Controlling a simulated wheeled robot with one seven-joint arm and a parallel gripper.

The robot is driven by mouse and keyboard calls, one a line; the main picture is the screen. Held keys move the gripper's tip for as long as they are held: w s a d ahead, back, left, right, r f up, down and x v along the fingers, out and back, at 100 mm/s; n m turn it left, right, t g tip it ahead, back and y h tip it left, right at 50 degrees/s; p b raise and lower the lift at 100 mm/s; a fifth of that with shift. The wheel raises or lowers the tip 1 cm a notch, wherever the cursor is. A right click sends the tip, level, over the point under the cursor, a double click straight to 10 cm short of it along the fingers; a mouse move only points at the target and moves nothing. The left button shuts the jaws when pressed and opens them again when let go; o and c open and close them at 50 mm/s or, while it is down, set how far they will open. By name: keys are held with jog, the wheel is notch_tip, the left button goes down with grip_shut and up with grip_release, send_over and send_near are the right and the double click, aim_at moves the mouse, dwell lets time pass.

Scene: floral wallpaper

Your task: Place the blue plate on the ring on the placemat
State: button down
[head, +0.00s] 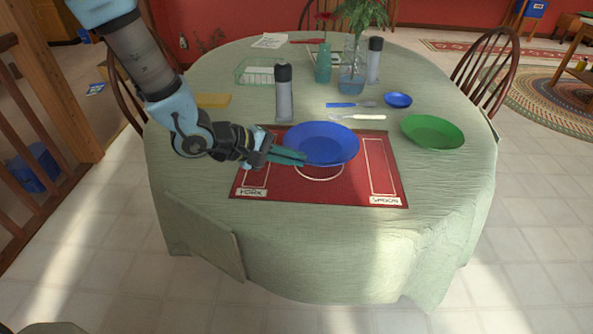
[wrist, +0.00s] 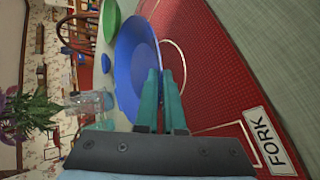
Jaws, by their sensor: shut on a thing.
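The blue plate (head: 324,141) is held over the red placemat (head: 285,188) in the head view, covering most of the white ring (head: 320,179), whose front arc shows below it. My gripper (head: 290,156) is shut on the plate's left rim. In the wrist view, the gripper's green fingers (wrist: 162,98) pinch the rim of the blue plate (wrist: 134,62), and part of the ring shows beside them on the placemat (wrist: 215,75).
A green plate (head: 432,131) lies right of the placemat, near a small blue bowl (head: 398,100). A blue-handled utensil (head: 350,105) and a white-handled one (head: 357,117) lie behind it. A dark-topped grinder (head: 284,95) stands close behind the placemat. The table's front is clear.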

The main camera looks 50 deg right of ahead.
aim_at(294, 181)
jog(key=shift+f, duration=1.8)
jog(key=c, duration=1.3)
grip_release()
jog(key=shift+f, duration=0.15)
jog(key=v, duration=1.2)
jog(key=shift+p, duration=0.3)
